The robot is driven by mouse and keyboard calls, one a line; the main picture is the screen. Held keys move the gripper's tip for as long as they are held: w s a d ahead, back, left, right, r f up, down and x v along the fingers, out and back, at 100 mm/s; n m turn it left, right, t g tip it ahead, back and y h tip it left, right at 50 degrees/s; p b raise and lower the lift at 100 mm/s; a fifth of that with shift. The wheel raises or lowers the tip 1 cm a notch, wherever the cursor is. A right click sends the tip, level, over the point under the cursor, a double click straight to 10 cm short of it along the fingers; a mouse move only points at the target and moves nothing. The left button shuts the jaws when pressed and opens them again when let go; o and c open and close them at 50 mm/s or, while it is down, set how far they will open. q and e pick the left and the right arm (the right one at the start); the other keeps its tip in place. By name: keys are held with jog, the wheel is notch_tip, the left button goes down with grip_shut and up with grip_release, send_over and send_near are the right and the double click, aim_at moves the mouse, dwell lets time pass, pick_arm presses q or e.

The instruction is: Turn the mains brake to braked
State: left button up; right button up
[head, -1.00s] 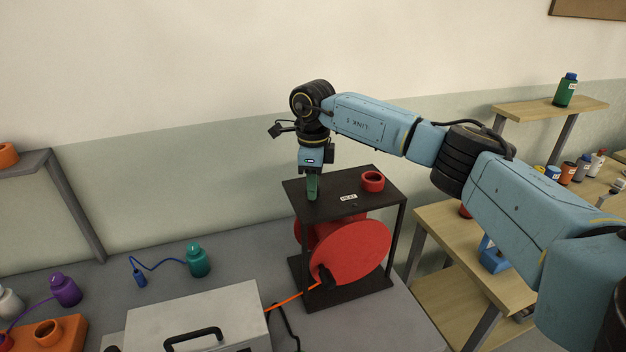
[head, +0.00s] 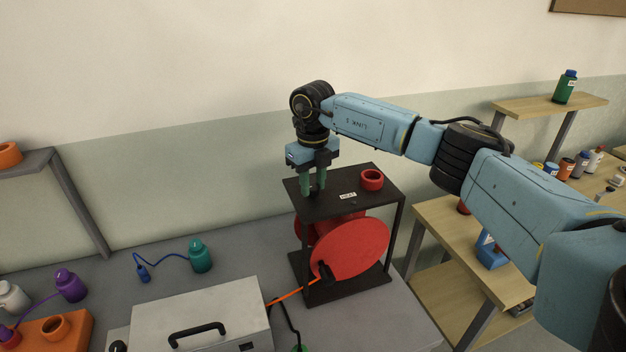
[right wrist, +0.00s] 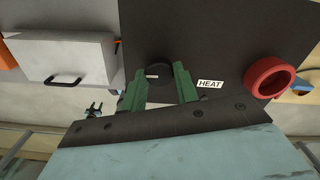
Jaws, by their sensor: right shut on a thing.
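The mains brake appears to be the round black knob (right wrist: 160,91) on the dark top plate (head: 332,186) of the cable reel stand. In the right wrist view the knob sits between the two green fingers of my right gripper (right wrist: 161,84), which is shut on it. A small white mark, too small to read, shows on the knob. In the head view my right gripper (head: 313,190) points straight down at the plate's left part, and its fingers largely hide the knob. My left gripper is not in view.
A red ring (head: 372,180) and a HEAT label (head: 348,196) are on the plate, right of my fingers. A red reel (head: 350,248) with an orange cable hangs below. A light grey case (head: 215,310) stands in front, left of the stand.

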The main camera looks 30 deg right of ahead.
aim_at(312, 187)
jog(key=shift+r+m, duration=0.1)
jog(key=shift+m, duration=0.3)
jog(key=o, duration=1)
notch_tip(312, 187, up, 13)
jog(key=shift+r+b, duration=0.2)
jog(key=shift+b, duration=0.7)
jog(key=shift+f, duration=0.1)
